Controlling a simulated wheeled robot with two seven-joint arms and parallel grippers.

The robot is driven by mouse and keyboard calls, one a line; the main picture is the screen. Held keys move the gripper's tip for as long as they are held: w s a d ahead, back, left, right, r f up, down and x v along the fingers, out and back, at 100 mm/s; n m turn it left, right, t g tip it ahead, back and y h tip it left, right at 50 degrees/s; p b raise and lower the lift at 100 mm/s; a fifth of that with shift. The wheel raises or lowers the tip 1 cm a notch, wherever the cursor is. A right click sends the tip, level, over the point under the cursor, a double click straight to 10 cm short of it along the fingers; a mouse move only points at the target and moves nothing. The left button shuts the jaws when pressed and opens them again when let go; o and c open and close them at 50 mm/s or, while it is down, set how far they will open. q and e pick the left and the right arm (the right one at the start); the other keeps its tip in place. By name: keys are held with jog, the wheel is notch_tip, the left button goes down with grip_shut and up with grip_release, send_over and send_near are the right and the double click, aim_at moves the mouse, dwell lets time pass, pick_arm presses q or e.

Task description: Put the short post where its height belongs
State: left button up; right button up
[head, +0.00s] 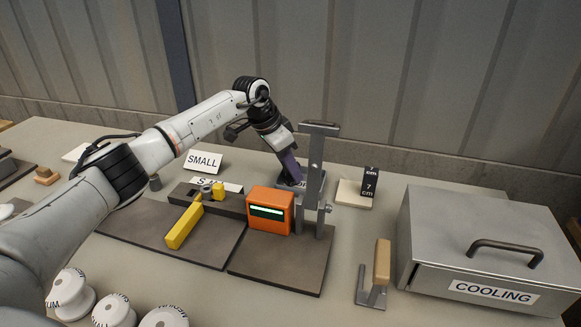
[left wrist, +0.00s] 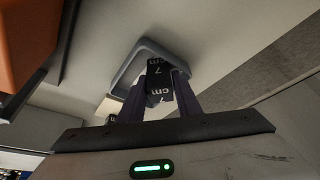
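My left gripper (head: 290,172) reaches down behind the orange meter, its fingers low over a grey tray (head: 314,182). In the left wrist view a short dark post marked 7 cm (left wrist: 158,82) sits between the fingers (left wrist: 160,88), which look closed on its sides. The post's far end is over or inside the rounded rim of the tray (left wrist: 125,72); I cannot tell whether it touches the tray floor. In the head view the fingers and the meter hide this post. Another dark 7 cm label block (head: 370,186) stands on a cream base (head: 350,197). My right gripper is not in view.
The orange meter (head: 270,211) and a tall grey stand (head: 317,170) are close in front of the gripper. A SMALL sign (head: 203,162) stands left. A yellow-handled tool (head: 184,226) lies on a dark board. A metal COOLING box (head: 500,250) fills the right; white insulators (head: 70,293) stand front left.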

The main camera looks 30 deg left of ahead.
pick_arm(q)
jog(key=shift+r, duration=0.15)
jog(key=v, duration=1.1)
jog(key=shift+s+r, duration=0.2)
jog(key=shift+r, duration=0.15)
jog(key=shift+a, duration=0.1)
